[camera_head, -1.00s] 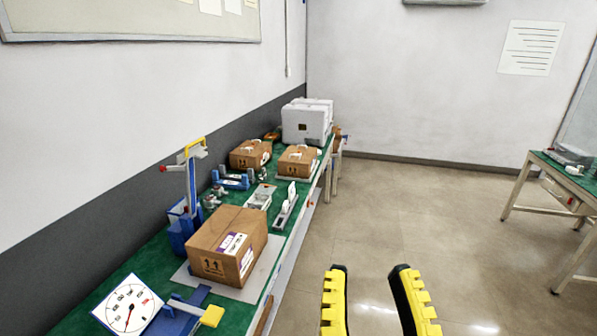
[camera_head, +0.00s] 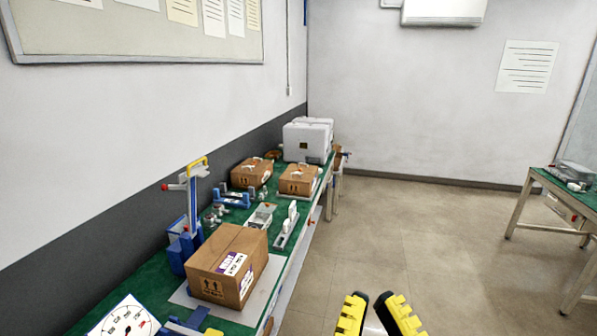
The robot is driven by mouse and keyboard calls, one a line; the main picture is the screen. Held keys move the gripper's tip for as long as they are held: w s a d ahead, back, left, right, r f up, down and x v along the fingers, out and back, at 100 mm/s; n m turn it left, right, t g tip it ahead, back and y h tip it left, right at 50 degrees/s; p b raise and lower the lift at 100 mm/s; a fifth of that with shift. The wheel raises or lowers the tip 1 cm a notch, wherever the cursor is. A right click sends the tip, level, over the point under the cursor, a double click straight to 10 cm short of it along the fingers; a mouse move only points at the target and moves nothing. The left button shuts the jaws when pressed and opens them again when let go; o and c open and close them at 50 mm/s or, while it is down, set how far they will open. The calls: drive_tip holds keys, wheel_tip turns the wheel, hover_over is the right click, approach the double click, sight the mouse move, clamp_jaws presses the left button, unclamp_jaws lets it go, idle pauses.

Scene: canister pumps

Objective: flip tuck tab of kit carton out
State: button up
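A large closed brown carton (camera_head: 215,274) with purple-and-white labels and arrow marks stands on a pale mat on the green bench. Two smaller brown cartons, one left (camera_head: 252,172) and one right (camera_head: 299,180), stand farther back with small white pieces on top. I cannot tell which one is the kit carton, and no raised tuck tab can be made out. My gripper (camera_head: 371,297) shows two yellow ridged fingers at the bottom edge, over the floor to the right of the bench. They are apart with nothing between them, touching no carton.
A blue stand (camera_head: 190,215) with a yellow top rises left of the large carton. A dial scale (camera_head: 126,318) is at the front left. White cases (camera_head: 305,142) stand at the far end. Another table (camera_head: 565,190) is at right, with open floor between.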

wheel_tip(320, 180, up, 31)
drive_tip(key=p, duration=2.9)
clamp_jaws()
drive_tip(key=shift+f+b, duration=0.3)
drive_tip(key=shift+f, duration=0.1)
